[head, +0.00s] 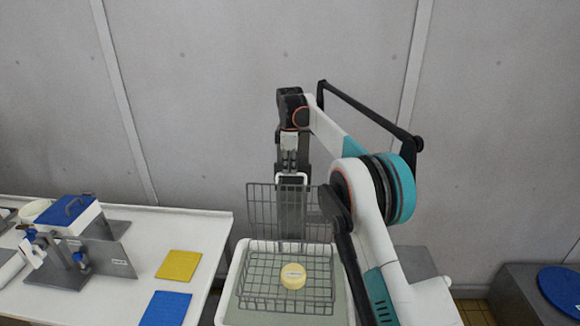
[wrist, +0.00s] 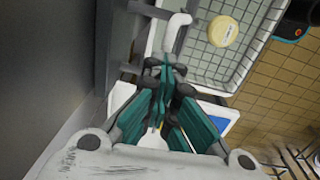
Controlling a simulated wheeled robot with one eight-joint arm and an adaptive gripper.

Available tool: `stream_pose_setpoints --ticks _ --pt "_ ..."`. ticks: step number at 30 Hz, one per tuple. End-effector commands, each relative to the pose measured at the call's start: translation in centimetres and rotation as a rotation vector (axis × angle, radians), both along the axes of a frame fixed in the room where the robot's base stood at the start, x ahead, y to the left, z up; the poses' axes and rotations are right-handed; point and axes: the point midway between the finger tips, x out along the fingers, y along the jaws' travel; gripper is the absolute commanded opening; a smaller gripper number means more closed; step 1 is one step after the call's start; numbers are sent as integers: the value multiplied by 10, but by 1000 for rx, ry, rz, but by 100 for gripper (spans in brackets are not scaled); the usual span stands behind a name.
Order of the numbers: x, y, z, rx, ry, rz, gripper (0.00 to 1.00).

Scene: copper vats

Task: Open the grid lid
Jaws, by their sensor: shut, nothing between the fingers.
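The grid lid (head: 265,208) is a grey wire panel. In the head view it stands roughly upright at the back of a wire basket (head: 242,290). A round pale-yellow cheese-like piece (head: 293,276) lies in the basket; it also shows in the wrist view (wrist: 223,31). My gripper (wrist: 168,66) is shut and empty, with its teal fingers together, close to a white bar (wrist: 175,27) beside the basket. I cannot tell whether it touches the bar. In the head view my arm reaches down behind the lid, and the fingertips are not clear there.
A white table (head: 205,230) at left holds a blue-topped device (head: 70,212), a yellow mat (head: 179,265) and a blue mat (head: 166,308). A grey box with a blue disc (head: 562,285) stands at right. A wall closes the back.

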Motion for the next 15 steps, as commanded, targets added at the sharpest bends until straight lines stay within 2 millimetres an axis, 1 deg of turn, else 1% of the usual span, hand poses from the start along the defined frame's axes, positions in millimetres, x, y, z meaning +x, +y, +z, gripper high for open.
stream_pose_setpoints --ticks 1,4,5,6,7,9,13,15 --pt "1 -7 -22 -11 10 -7 0" --pt "1 -7 -22 -11 10 -7 0" --pt "1 -7 -22 -11 10 -7 5" --pt "1 -7 -22 -11 10 -8 14" --pt "2 -7 -22 -11 10 -8 21" --pt "2 -7 -22 -11 10 -8 30" --pt "2 -7 -21 -9 7 -8 30" --pt "3 -7 -20 -8 4 -8 35"
